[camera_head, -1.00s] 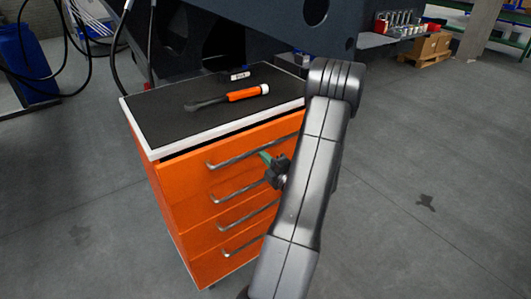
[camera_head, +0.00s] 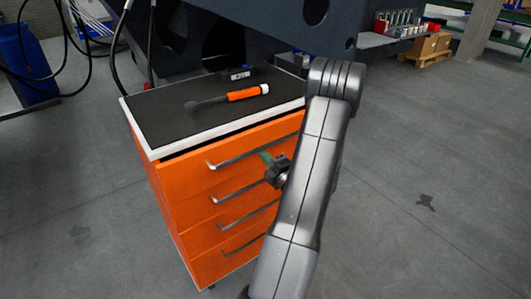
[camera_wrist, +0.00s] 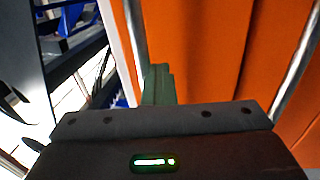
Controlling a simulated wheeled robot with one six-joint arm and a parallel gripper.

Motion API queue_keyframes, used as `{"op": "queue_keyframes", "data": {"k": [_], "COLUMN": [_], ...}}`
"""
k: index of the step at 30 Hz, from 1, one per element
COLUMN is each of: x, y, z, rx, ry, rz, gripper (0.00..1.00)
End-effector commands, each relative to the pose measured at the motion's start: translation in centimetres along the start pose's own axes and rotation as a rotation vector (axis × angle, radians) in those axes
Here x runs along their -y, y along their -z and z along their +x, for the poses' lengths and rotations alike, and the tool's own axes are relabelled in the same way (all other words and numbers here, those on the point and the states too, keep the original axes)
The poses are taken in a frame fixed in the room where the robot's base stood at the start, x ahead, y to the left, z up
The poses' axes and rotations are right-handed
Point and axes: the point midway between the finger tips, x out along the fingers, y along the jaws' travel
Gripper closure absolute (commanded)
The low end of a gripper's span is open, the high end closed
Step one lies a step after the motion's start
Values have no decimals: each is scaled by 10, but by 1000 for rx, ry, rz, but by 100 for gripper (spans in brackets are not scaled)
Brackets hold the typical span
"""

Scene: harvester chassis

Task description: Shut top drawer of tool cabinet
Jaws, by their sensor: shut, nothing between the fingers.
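The orange tool cabinet (camera_head: 178,205) stands left of my arm, with several drawers. The top drawer (camera_head: 185,170) is at its upper front; a narrow dark gap shows between it and the white-edged top, so it seems to stand out slightly. Its silver handle (camera_head: 235,158) runs across the front. My gripper (camera_head: 265,158) is shut and empty, its green fingertips near the right part of the top drawer's front. In the wrist view the shut green fingers (camera_wrist: 158,85) point at the orange front, beside a silver handle (camera_wrist: 135,35). I cannot tell whether they touch it.
An orange-handled tool (camera_head: 235,96) and a small dark item (camera_head: 238,75) lie on the cabinet's black top. The dark chassis (camera_head: 265,25) hangs over behind it.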

Motion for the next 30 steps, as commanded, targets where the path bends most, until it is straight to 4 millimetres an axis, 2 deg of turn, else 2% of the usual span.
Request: {"op": "queue_keyframes", "data": {"k": [1,14,15,17,18,19,23,30], "x": [-24,-24,-24,-24,-24,-10,-9,-6], "y": [-8,-8,-8,-8,-8,-4,-4,-4], "z": [5,6,6,6,6,2,-1,-17], "rx": [6,6,6,6,6,5,5,5], "ry": [-55,-55,-55,-55,-55,-14,-14,-12], "rz": [-26,-26,-26,-26,-26,-9,-9,-8], "gripper": [100,100,98,87,84,84,84,84]}}
